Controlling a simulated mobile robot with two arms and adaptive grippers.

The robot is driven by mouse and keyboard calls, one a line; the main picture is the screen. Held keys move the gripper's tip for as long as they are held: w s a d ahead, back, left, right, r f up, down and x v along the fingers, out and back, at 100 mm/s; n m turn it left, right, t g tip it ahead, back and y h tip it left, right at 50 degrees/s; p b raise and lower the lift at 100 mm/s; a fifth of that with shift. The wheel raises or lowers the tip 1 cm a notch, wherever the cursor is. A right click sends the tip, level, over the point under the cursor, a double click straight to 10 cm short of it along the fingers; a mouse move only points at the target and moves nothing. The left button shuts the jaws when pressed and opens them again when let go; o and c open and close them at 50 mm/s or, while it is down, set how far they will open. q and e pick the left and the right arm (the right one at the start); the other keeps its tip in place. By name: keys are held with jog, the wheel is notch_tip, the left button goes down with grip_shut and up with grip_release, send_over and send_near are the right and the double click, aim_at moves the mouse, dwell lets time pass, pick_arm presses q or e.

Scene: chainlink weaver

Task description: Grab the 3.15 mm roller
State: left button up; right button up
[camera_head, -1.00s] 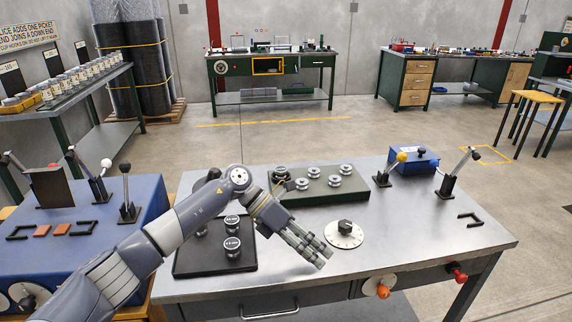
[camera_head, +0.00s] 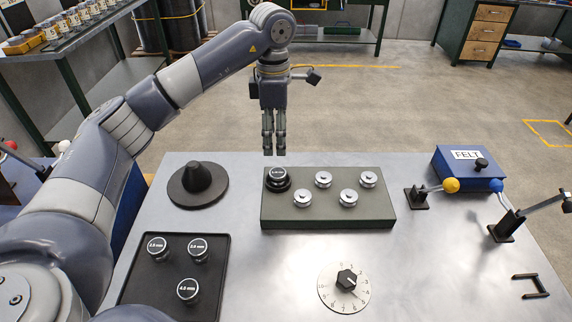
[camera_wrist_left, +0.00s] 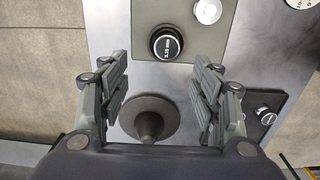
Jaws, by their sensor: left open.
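The 3.15 mm roller (camera_head: 277,177) is a black knob with a dark labelled top. It sits at the left end of the dark green block (camera_head: 330,218). In the left wrist view the roller (camera_wrist_left: 166,43) shows its label, just beyond the fingertips and between their lines. My left gripper (camera_head: 273,152) points down above and behind the block, apart from the roller. In the left wrist view its fingers (camera_wrist_left: 160,75) are spread wide with nothing between them. My right gripper is not in view.
Several silver rollers (camera_head: 323,179) stand on the block beside the 3.15 mm one. A black cone on a round base (camera_head: 197,181) stands to the left. A black tray (camera_head: 150,295) holds 3 labelled rollers. A dial (camera_head: 344,289), levers and a blue FELT box (camera_head: 467,168) are to the right.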

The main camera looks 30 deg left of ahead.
aim_at(278, 172)
pick_arm(q)
jog(key=f, duration=0.3)
jog(key=shift+s+f+p, duration=0.35)
jog(key=shift+f, duration=0.35)
jog(key=f+p, duration=0.2)
jog(key=f, duration=0.1)
jog(key=shift+s+d, duration=0.1)
jog(key=shift+d, duration=0.3)
notch_tip(278, 172, down, 2)
jog(key=shift+f, duration=0.15)
jog(key=c, duration=1.3)
grip_shut()
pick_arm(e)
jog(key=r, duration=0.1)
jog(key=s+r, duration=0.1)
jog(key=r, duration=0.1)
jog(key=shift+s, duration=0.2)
